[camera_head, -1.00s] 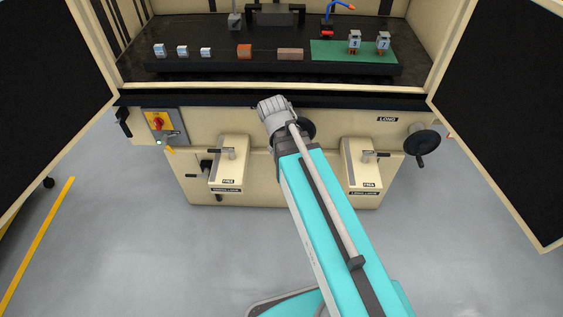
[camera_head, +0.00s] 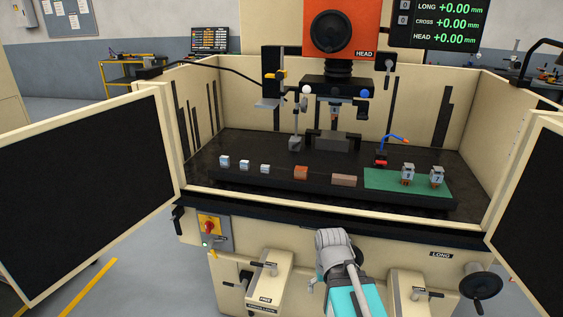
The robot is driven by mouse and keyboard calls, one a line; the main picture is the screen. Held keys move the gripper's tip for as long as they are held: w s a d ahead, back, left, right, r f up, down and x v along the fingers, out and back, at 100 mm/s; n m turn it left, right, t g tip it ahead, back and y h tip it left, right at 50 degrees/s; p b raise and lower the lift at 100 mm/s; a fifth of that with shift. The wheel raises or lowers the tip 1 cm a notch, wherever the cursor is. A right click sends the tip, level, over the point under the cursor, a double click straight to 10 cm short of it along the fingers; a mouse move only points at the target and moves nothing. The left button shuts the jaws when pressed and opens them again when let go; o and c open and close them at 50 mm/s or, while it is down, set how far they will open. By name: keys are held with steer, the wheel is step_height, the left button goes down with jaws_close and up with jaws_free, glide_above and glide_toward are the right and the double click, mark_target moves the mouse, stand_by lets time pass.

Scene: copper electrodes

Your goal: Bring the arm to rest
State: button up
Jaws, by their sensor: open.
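My arm (camera_head: 352,296) shows at the bottom centre, teal with a rounded grey joint (camera_head: 333,243) at its upper end. It stands in front of the machine's front panel, outside the tank. My gripper cannot be made out. Inside the open tank, two small electrodes in holders, marked 9 (camera_head: 408,172) and 7 (camera_head: 437,175), stand on a green mat (camera_head: 385,184). Another holder (camera_head: 334,110) hangs under the machine's orange head (camera_head: 341,28).
A handwheel (camera_head: 481,281) juts out at lower right. Grey floor is free at lower left.

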step_height(320, 180, up, 15)
steer(key=p, duration=1.4)
